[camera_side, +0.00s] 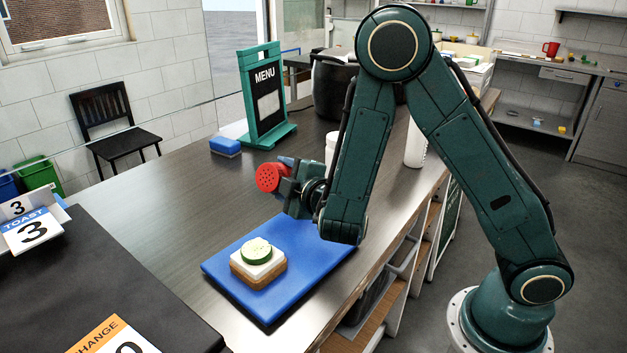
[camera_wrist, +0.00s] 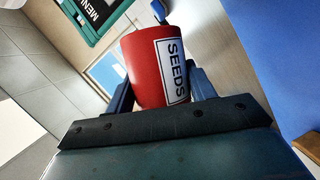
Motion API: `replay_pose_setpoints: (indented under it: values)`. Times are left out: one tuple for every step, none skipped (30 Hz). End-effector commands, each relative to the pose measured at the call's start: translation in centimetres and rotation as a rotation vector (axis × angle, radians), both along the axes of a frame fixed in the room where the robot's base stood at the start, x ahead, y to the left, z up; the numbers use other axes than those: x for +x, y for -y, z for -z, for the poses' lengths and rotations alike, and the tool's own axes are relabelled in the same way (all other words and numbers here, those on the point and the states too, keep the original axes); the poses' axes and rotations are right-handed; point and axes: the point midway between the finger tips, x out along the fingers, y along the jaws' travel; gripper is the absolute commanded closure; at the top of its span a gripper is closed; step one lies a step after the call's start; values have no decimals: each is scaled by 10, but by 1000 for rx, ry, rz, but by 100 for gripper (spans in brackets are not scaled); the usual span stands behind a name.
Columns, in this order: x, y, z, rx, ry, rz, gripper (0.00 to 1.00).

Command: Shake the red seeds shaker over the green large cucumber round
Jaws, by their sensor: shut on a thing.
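The red seeds shaker (camera_side: 269,177) is held in my gripper (camera_side: 288,178), tipped on its side with its holed top showing in the side view. In the wrist view the red shaker (camera_wrist: 145,72) with its SEEDS label sits between the two fingers of my gripper (camera_wrist: 160,85). The green cucumber round (camera_side: 256,249) lies on a white-topped slice of bread (camera_side: 258,273) on the blue board (camera_side: 225,268). The shaker is above and behind the cucumber round, not touching it. The wrist view does not show the cucumber.
A green menu stand (camera_side: 264,95) and a blue sponge (camera_side: 225,146) stand at the back of the counter. White containers (camera_side: 414,148) stand behind my arm. A dark panel with number cards (camera_side: 33,232) is at the left. The counter's middle left is clear.

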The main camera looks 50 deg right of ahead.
Motion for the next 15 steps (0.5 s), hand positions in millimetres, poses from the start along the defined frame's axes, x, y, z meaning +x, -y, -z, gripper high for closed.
replay_pose_setpoints:
  values:
    - [0, 0, 0, 32, 11, 6, 70]
    - [0, 0, 0, 54, 18, 11, 70]
    - [0, 0, 0, 82, 26, 16, 70]
    - [0, 0, 0, 104, 33, 20, 70]
    - [0, 0, 0, 125, 40, 24, 70]
    - [0, 0, 0, 154, 49, 29, 70]
    - [0, 0, 0, 176, 55, 33, 70]
    - [0, 0, 0, 197, 62, 37, 70]
    - [0, 0, 0, 226, 71, 42, 70]
    - [0, 0, 0, 247, 77, 46, 70]
    - [0, 0, 0, 269, 84, 50, 70]
    - [0, 0, 0, 298, 93, 56, 70]
    - [0, 0, 0, 320, 100, 59, 70]
    - [0, 0, 0, 341, 107, 63, 70]
    - [0, 0, 0, 369, 116, 68, 70]
